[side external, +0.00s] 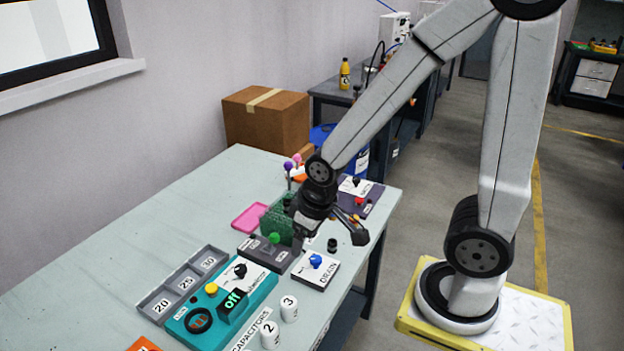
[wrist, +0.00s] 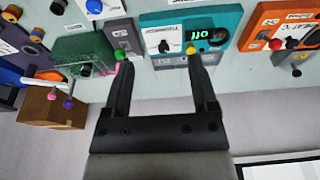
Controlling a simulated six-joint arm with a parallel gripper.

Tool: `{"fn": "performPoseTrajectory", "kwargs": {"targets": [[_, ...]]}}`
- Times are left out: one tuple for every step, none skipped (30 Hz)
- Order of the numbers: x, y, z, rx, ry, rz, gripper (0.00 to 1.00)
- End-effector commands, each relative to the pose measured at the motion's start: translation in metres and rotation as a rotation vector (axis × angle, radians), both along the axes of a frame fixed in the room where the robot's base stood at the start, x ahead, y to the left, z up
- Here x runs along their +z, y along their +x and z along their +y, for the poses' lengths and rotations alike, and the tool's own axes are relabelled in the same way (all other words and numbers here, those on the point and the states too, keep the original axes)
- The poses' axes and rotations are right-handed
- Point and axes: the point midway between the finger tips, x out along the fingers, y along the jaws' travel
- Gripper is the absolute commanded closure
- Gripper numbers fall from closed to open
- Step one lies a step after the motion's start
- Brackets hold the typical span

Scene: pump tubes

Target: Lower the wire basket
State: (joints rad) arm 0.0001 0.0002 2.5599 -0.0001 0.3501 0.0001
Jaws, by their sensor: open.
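The green wire basket (side external: 277,222) stands on the table behind a grey panel (side external: 262,249) that carries a green knob (side external: 274,238). My gripper covers part of the basket's right side. In the wrist view the basket (wrist: 84,48) is left of the left finger, and the green knob (wrist: 119,55) shows close beside that finger. My gripper (side external: 328,236) is open and empty above the table, near the grey panel and the drain panel. In the wrist view its fingers (wrist: 158,64) are spread apart with nothing between them. I cannot tell how high the basket sits.
A drain panel (side external: 316,270) with a blue knob is in front of my gripper. A teal box (side external: 222,305) with an "off" display is nearer the camera, beside white numbered capacitors (side external: 289,308). A pink tray (side external: 249,217) lies behind. The table's left side is clear.

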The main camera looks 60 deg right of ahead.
Motion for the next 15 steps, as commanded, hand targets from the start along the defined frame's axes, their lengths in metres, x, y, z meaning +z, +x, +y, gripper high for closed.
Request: {"fn": "performPoseTrajectory", "kwargs": {"targets": [[0.000, 0.000, 0.000, 0.000, 0.000, 0.000, 0.26], [0.000, 0.000, 0.000, 0.000, 0.000, 0.000, 0.23], [0.000, 0.000, 0.000, 0.000, 0.000, 0.000, 0.23], [0.000, 0.000, 0.000, -0.001, 0.000, -0.001, 0.23], [0.000, 0.001, -0.001, -0.002, 0.000, -0.001, 0.23], [0.000, 0.003, -0.001, -0.004, 0.000, -0.002, 0.23], [0.001, 0.005, -0.002, -0.007, 0.000, -0.003, 0.23], [0.001, 0.007, -0.003, -0.011, 0.000, -0.004, 0.23], [0.001, 0.011, -0.005, -0.018, 0.000, -0.005, 0.23], [0.002, 0.014, -0.007, -0.025, 0.000, -0.006, 0.23], [0.002, 0.019, -0.009, -0.032, -0.001, -0.008, 0.23], [0.003, 0.026, -0.013, -0.045, -0.001, -0.012, 0.23], [0.003, 0.032, -0.016, -0.056, 0.000, -0.014, 0.23], [0.004, 0.038, -0.020, -0.066, -0.001, -0.018, 0.23], [0.005, 0.048, -0.026, -0.084, -0.002, -0.022, 0.23]]}}
